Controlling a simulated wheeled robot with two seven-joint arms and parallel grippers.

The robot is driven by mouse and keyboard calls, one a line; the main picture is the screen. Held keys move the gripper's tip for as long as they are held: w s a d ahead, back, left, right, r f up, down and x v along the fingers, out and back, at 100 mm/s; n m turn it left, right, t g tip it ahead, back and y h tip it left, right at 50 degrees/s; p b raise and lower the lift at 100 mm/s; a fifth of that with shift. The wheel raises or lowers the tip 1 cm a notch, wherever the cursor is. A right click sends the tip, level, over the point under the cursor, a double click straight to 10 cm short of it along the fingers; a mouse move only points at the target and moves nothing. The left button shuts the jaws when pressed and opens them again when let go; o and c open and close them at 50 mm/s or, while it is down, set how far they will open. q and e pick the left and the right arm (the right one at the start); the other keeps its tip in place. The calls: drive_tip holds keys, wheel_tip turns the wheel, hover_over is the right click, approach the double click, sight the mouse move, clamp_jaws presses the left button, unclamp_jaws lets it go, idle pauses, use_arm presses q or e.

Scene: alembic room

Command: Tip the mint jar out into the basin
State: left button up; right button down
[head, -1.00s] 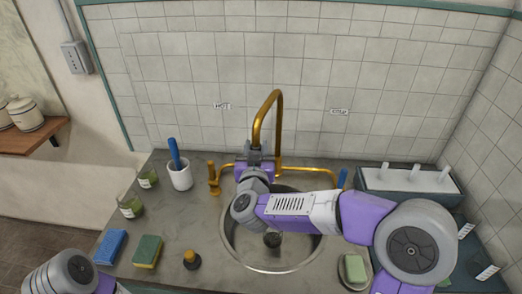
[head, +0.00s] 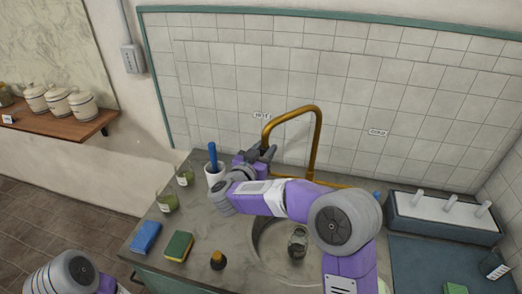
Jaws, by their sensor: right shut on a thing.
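My right gripper (head: 264,153) is shut at the lower front end of the brass spout (head: 316,140), which arches over from its base behind the basin and points left. A clear glass jar (head: 298,242) shows inside the round basin (head: 258,240); whether it stands or leans is hard to tell. Two jars with green contents stand on the counter's left side, a rear one (head: 185,177) and a front one (head: 167,201); their labels are too small to read. My right arm covers part of the basin and the hot tap. My left gripper is out of view.
A white cup with a blue-handled brush (head: 213,158) stands by my right gripper. A grey rack with white pegs (head: 440,218) stands at right.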

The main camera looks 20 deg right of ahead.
drive_tip(key=shift+r, duration=0.15)
drive_tip(key=c, duration=0.8)
unclamp_jaws()
drive_tip(key=shift+d, duration=0.1)
drive_tip(key=v, duration=0.7)
drive_tip(key=shift+s+a, duration=0.15)
drive_tip(key=shift+a, duration=0.05)
